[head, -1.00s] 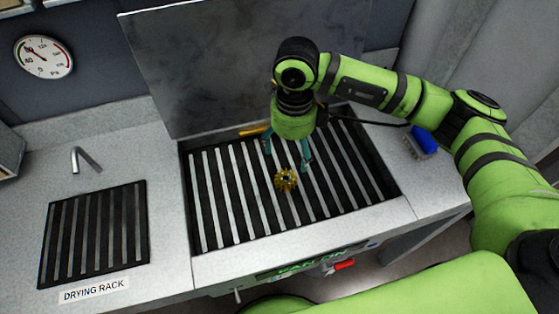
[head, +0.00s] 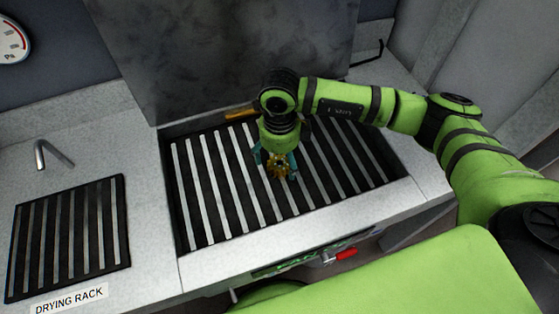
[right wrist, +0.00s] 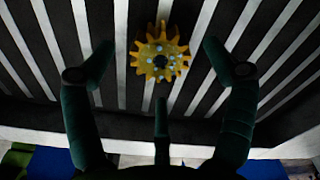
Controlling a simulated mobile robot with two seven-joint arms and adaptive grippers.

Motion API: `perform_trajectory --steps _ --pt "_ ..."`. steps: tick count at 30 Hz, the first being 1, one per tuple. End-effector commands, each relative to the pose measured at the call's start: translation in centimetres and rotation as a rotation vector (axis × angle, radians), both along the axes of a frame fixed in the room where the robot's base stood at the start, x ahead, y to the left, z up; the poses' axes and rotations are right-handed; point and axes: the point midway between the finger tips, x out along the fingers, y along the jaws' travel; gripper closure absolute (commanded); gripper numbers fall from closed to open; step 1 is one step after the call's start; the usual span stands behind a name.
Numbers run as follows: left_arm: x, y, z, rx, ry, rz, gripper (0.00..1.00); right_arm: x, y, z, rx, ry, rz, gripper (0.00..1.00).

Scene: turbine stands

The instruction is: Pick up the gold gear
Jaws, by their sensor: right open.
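The gold gear (head: 280,167) lies on the slatted grate in the middle of the counter. My right gripper (head: 275,160) is open, with its teal fingers close around the gear in the head view. In the right wrist view the gear (right wrist: 160,52) shows whole between the spread fingertips (right wrist: 158,58), with a gap on both sides. I see no finger touching it. How high the fingers are above the grate is hard to tell. My left gripper is not in view.
The grate (head: 213,190) is recessed in a grey counter. A yellow-orange piece (head: 241,114) lies at its back edge, below a grey upright panel (head: 220,60). The drying rack (head: 68,240) and a tap (head: 50,155) are at left. A red handle (head: 346,254) is on the counter front.

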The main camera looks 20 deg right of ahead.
Motion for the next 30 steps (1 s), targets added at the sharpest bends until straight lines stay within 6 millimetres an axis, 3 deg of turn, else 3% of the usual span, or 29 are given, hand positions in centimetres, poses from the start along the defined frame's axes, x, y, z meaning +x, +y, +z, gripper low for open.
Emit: perform_trajectory --steps 5,11,12,18,30 --pt "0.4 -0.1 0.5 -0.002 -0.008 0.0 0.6 0.1 0.0 -1.6 0.0 -0.001 0.0 0.15" --pt "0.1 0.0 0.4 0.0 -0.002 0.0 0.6 0.1 0.0 -1.8 0.001 -0.002 0.0 0.15" --pt "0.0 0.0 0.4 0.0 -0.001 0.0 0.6 0.1 0.0 -1.8 0.001 -0.002 0.0 0.19" --pt "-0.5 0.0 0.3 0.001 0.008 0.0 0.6 0.1 0.0 -1.8 0.001 -0.002 0.0 0.99" --pt "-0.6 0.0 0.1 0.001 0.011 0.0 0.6 0.2 0.0 -1.4 0.002 -0.005 0.0 1.0"
